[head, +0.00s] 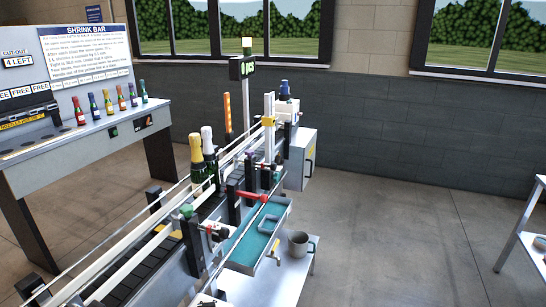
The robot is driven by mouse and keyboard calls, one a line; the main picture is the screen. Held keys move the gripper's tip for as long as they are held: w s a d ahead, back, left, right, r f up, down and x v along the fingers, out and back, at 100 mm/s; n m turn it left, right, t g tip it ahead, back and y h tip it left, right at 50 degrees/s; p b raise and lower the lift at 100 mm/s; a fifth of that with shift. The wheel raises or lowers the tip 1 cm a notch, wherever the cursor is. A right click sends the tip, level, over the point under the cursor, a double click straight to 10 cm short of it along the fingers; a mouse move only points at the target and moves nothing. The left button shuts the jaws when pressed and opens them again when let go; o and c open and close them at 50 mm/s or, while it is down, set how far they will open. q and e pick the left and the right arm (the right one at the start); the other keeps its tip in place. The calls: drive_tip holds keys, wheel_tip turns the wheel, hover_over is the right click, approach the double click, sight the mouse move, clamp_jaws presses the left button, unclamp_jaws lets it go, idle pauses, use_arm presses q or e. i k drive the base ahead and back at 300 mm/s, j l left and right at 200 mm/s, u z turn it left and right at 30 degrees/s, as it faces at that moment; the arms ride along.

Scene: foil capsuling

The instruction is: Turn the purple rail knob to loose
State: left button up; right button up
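A small purple knob (250,153) sits on top of a dark post beside the conveyor rails, near the middle of the head view. It is too small to tell which way it is set. The pale guide rails (150,212) run along the conveyor from the lower left toward the back. Neither of my grippers shows in the head view.
Two foil-topped bottles (209,150) stand on the conveyor left of the purple knob. A red handle (250,196) and a green knob (187,211) are nearer. A teal tray (245,247) and grey mug (299,243) are at right. Small bottles line the left bench (75,150).

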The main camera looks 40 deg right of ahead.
sight(249, 152)
drive_tip(key=u, duration=0.4)
drive_tip(key=l+u, duration=0.4)
drive_tip(key=l, duration=0.3)
drive_tip(key=l+u, duration=0.4)
drive_tip(key=l, duration=0.3)
drive_tip(key=k, duration=0.05)
